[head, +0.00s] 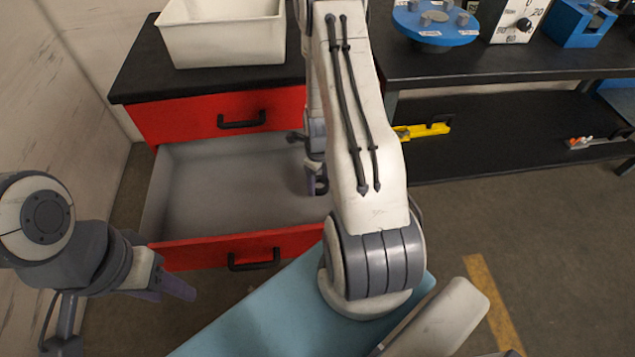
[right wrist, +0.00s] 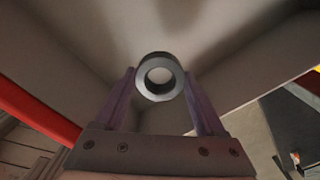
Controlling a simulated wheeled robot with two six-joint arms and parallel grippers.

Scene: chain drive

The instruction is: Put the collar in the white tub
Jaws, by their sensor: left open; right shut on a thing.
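The collar (right wrist: 144,84) is a short grey ring with a round bore, held between the purple fingertips of my right gripper (right wrist: 160,82) in the right wrist view. In the head view my right gripper (head: 318,182) hangs inside the right part of the open drawer; my own arm partly hides it and I cannot make out the collar there. The white tub (head: 228,44) stands on the black cabinet top, behind and above the drawer. My left gripper (head: 165,286) is open and empty at the lower left, in front of the cabinet.
The open lower red drawer (head: 220,247) has a bare grey floor where visible. The upper drawer (head: 205,118) is shut. A black bench (head: 470,62) at the right bears a blue round fixture (head: 435,28), a dial box (head: 515,25) and a blue block (head: 578,25).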

